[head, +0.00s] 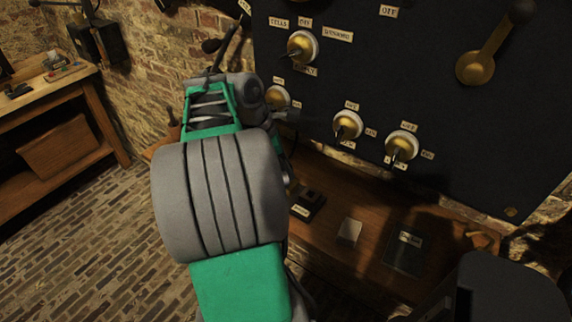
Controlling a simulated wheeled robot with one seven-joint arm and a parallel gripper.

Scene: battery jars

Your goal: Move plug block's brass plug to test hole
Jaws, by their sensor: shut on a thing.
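My green and grey arm fills the middle of the head view and hides part of the bench. I cannot make out my gripper or its fingertips; they seem hidden behind the arm. A small dark block (309,203) with a pale label sits on the wooden bench just right of my arm, partly covered by it. I cannot tell whether it is the plug block. No brass plug can be made out. No test hole can be told for sure either.
The wooden bench (375,222) runs below a black switch panel (440,125) with several brass knobs and a brass lever (478,66). A pale square piece (349,231) and a dark labelled item (405,250) stand on it. A wooden table (60,88) is far left.

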